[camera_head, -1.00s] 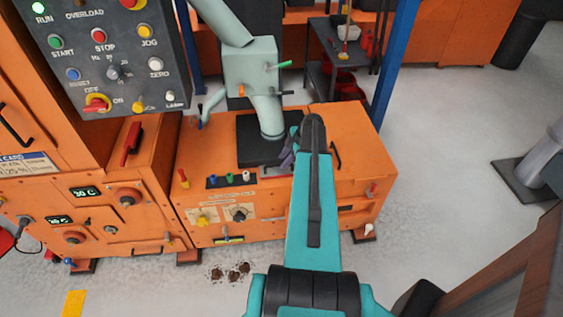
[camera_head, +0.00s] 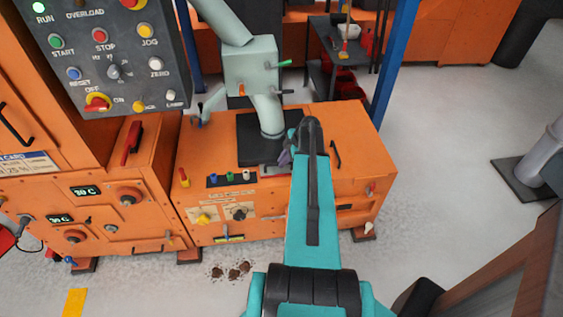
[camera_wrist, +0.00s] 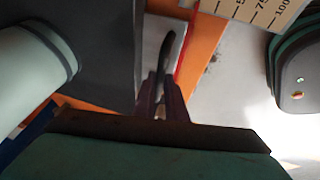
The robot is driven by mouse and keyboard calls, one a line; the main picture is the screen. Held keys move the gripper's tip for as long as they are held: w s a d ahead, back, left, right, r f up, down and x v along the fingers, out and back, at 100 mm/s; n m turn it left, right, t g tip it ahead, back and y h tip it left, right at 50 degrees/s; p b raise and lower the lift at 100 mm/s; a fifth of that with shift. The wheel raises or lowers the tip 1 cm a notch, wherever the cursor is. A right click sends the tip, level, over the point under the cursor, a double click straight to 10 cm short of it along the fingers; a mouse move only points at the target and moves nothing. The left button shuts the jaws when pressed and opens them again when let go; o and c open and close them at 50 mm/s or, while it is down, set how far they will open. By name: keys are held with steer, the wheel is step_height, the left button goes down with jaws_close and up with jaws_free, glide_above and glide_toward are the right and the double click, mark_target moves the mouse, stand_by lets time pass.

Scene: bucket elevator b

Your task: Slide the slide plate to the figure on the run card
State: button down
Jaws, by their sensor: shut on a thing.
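The slide plate (camera_wrist: 153,40) is a pale grey plate beside the dark block in the wrist view. In the head view its edge (camera_head: 270,170) shows below the black top at the spout. A dark handle (camera_wrist: 165,52) stands up over the plate. My gripper (camera_wrist: 160,88) is shut on this handle. In the head view my arm hides most of the gripper (camera_head: 286,157). A pale scale (camera_wrist: 262,8) with black figures lies at the top right of the wrist view, cut off by the frame. A card (camera_head: 28,164) at the far left is partly out of frame; its figure is unclear.
The grey-green spout (camera_head: 268,115) stands just behind the gripper on the orange cabinet (camera_head: 350,130). A control panel (camera_head: 115,60) fills the upper left. A blue post (camera_head: 395,60) stands behind right. The floor at right is largely clear.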

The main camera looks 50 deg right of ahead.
steer(key=shift+s+a+f+b, duration=0.1)
steer(key=shift+s+a+b, duration=0.45)
steer(key=shift+b, duration=0.25)
steer(key=shift+s+a+b, duration=0.25)
steer(key=shift+s+b, duration=0.15)
steer(key=shift+s, duration=0.05)
steer(key=c, duration=1.8)
jaws_free()
steer(key=shift+r, duration=0.25)
